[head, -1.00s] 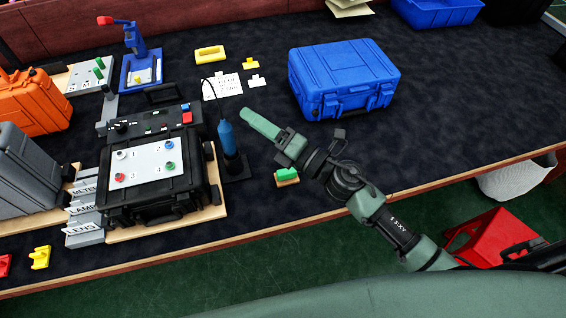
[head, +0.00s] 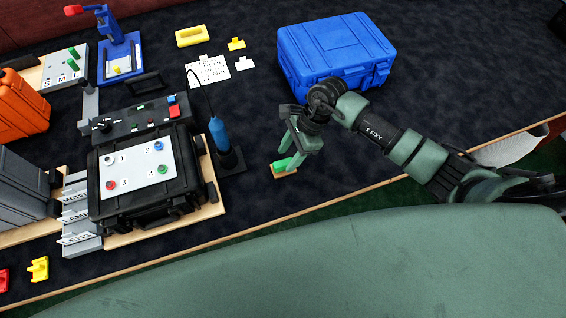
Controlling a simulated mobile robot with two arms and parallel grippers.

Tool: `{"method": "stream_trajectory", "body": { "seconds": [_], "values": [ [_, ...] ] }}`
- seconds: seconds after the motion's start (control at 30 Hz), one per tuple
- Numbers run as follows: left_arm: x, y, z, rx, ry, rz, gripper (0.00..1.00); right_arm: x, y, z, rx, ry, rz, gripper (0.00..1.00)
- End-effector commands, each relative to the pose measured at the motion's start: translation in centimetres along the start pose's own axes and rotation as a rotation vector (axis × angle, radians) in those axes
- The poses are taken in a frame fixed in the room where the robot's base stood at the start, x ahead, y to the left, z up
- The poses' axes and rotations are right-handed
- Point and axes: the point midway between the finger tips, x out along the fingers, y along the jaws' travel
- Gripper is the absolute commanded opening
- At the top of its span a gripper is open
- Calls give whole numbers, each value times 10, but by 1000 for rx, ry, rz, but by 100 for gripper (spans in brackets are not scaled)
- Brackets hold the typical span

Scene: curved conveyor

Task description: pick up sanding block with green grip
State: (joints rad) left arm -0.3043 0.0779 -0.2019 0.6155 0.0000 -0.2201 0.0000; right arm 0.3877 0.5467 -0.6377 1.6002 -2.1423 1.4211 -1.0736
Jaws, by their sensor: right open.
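The sanding block (head: 283,172) lies on the dark table top near the front edge, right of the blue-handled tool in its stand. It has a tan base and a green grip on top. My right gripper (head: 289,159) is open, pointing down, with its fingers just above and around the green grip. The fingers hide part of the grip. I cannot tell whether they touch it. My left gripper is not in view.
A blue-handled tool (head: 219,134) stands upright left of the block. A black case with a white panel (head: 137,168) is further left. A blue case (head: 335,55) stands behind my right arm. Bare table lies between the block and the front edge.

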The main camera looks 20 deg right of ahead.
Motion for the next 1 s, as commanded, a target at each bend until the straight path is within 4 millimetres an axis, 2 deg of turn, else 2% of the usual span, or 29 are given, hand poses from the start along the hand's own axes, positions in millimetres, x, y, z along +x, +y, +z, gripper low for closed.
{"method": "stream_trajectory", "body": {
  "seconds": [0.03,0.1,0.23,0.5,0.53,0.67,0.7,1.0],
  "values": [
    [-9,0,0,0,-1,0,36,5,1,4,4,-5,4,47],
    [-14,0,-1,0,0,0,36,17,1,4,4,-5,5,47],
    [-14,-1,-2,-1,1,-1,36,33,0,2,2,-4,2,47],
    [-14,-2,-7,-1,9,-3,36,38,-1,1,1,-3,-1,47],
    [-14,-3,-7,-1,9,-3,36,38,-1,1,1,-3,-1,42],
    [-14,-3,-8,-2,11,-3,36,38,-1,1,1,-3,-1,6],
    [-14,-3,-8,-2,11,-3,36,38,-1,2,1,-4,-2,0],
    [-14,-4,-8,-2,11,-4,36,35,-1,3,0,-4,-2,0]
  ]
}}
